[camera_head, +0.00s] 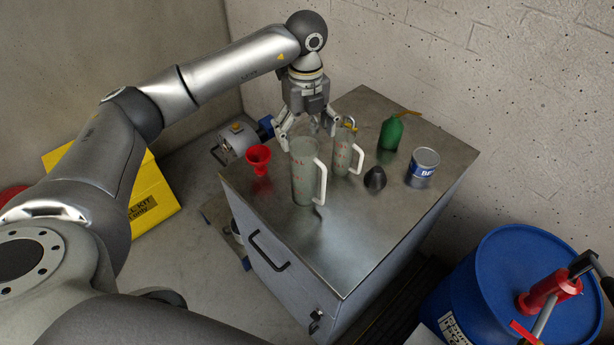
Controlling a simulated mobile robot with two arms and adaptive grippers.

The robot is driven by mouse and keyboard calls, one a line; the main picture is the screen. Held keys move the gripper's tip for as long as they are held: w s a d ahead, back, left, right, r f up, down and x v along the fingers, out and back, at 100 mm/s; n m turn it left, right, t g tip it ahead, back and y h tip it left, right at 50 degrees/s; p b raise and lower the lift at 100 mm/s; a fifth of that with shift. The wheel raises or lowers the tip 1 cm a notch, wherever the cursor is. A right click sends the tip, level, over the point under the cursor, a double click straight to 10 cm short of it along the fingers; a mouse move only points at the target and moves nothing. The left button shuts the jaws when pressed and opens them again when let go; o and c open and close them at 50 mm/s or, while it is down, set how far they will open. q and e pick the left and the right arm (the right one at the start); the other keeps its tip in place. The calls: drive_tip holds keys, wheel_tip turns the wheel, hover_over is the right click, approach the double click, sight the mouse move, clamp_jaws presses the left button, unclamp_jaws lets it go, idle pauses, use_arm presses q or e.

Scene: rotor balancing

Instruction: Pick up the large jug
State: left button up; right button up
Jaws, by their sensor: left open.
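The large jug (303,177) is a tall, clear measuring jug with red markings and a white handle on its right. It stands upright on the metal cabinet top (364,240). A smaller, similar jug (344,157) stands just behind it to the right. My left gripper (307,131) points down with its fingers spread, at the large jug's rim in the picture. Its fingers are partly behind the jug, and I cannot tell whether they touch it. The gripper is open and holds nothing. My right gripper is not in view.
A red funnel (258,158) stands left of the large jug. A dark cone-shaped piece (375,179), a green bottle (391,134) and a labelled can (422,166) stand to the right. The cabinet top's front is clear. A blue drum (520,285) stands at lower right.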

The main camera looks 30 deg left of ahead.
sight(305, 155)
use_arm(q)
drive_tip(key=shift+f, duration=0.95)
drive_tip(key=shift+f+p, duration=0.5)
drive_tip(key=shift+p, duration=0.15)
drive_tip(key=f+p, duration=0.1)
drive_tip(key=f, duration=0.1)
drive_tip(key=f+p, duration=0.1)
drive_tip(key=f, duration=0.1)
drive_tip(key=shift+s, duration=0.2)
drive_tip(key=shift+w+f, duration=0.1)
drive_tip(key=shift+f, duration=0.2)
drive_tip(key=shift+c, duration=0.4)
drive_tip(key=c, duration=1.4)
drive_tip(key=shift+r, duration=0.1)
